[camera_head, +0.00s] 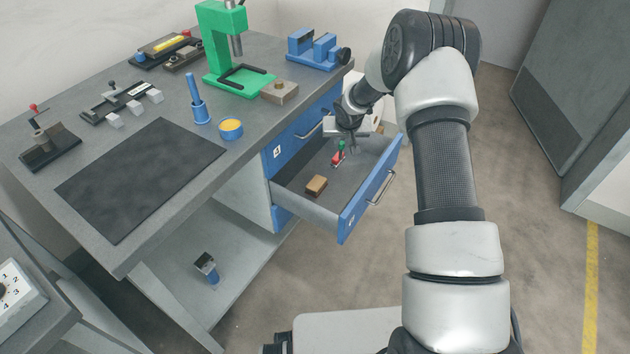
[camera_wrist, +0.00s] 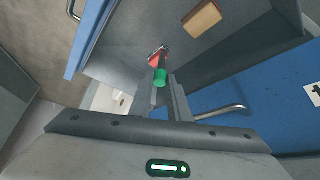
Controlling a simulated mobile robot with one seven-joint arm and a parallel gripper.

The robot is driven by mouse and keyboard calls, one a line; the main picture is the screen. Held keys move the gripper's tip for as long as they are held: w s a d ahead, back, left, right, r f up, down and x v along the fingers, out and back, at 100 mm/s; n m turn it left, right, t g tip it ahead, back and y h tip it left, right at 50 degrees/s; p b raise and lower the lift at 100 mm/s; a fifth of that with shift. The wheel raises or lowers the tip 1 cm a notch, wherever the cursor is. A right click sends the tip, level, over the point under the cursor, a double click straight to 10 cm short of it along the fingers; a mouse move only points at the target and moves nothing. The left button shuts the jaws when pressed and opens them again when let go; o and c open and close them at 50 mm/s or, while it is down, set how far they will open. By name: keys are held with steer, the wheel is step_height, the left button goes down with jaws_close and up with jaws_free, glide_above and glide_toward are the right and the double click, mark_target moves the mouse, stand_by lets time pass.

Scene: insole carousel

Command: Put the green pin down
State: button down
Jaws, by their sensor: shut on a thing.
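The green pin (camera_head: 342,146) shows as a small upright green piece over the open drawer; in the wrist view it is a short green cylinder (camera_wrist: 160,78) between my fingertips. My gripper (camera_head: 347,139) is shut on it, inside the drawer's outline and pointing down. A small red piece (camera_head: 336,159) is just below the pin; in the wrist view the red piece (camera_wrist: 156,56) is right behind it. I cannot tell whether pin and red piece touch. The open drawer (camera_head: 352,217) has a grey floor and blue front. My fingers partly hide the pin.
A brown block (camera_head: 316,186) lies in the drawer's near part. The drawer's handle (camera_head: 381,188) sticks out. The workbench (camera_head: 225,178) carries a green press (camera_head: 217,50), a blue vise (camera_head: 318,48), a yellow-topped tin (camera_head: 231,129) and a dark mat (camera_head: 140,178). Drawer floor beside the block is clear.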

steer(key=f, duration=0.3)
steer(key=f+b, duration=0.1)
steer(key=f, duration=0.3)
steer(key=f+b, duration=0.1)
steer(key=f, duration=0.3)
steer(key=shift+w+f, duration=0.1)
steer(key=shift+w, duration=0.15)
steer(key=shift+f+b, duration=0.2)
steer(key=shift+b, duration=0.2)
steer(key=c, duration=1.7)
jaws_free()
steer(key=shift+o, duration=0.2)
steer(key=shift+r, duration=0.15)
